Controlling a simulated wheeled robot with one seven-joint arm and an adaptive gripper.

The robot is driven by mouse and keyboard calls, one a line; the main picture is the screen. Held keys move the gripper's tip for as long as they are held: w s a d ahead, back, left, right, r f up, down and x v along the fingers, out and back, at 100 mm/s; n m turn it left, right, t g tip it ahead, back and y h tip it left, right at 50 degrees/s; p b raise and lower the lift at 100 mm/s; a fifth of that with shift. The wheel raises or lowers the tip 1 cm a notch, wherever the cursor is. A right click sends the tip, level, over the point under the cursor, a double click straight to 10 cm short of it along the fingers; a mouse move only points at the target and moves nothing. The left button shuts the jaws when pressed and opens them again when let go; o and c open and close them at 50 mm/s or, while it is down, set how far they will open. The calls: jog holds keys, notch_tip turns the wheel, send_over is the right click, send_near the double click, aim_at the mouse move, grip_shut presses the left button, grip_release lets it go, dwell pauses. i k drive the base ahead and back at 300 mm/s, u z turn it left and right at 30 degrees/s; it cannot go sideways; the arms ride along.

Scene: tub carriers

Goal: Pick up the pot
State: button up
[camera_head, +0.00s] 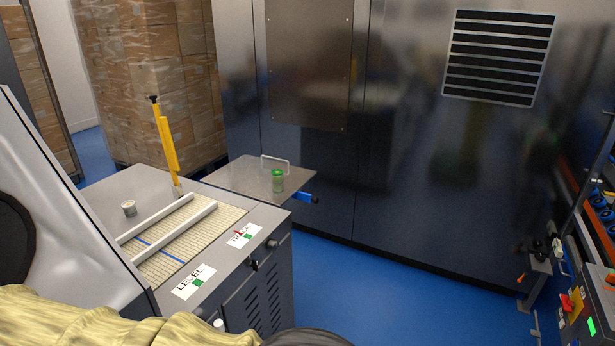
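Two small pots are in view, and I cannot tell which one the task means. A small pale grey-green pot (129,208) stands on the bench top (112,192), left of the two white rails. Both look free, with nothing touching them from above. My gripper does not show in this view.
White rails (176,231) and a yellow lever (167,145) rise from the bench. A wire handle (275,163) stands at the shelf's back. Wrapped boxes (150,80) and a dark metal cabinet (400,130) stand behind. Blue floor (390,290) is clear at centre right.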

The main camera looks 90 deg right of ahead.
aim_at(277, 174)
jog(key=z, duration=2.6)
jog(key=i, duration=1.65)
jog(key=u, duration=0.05)
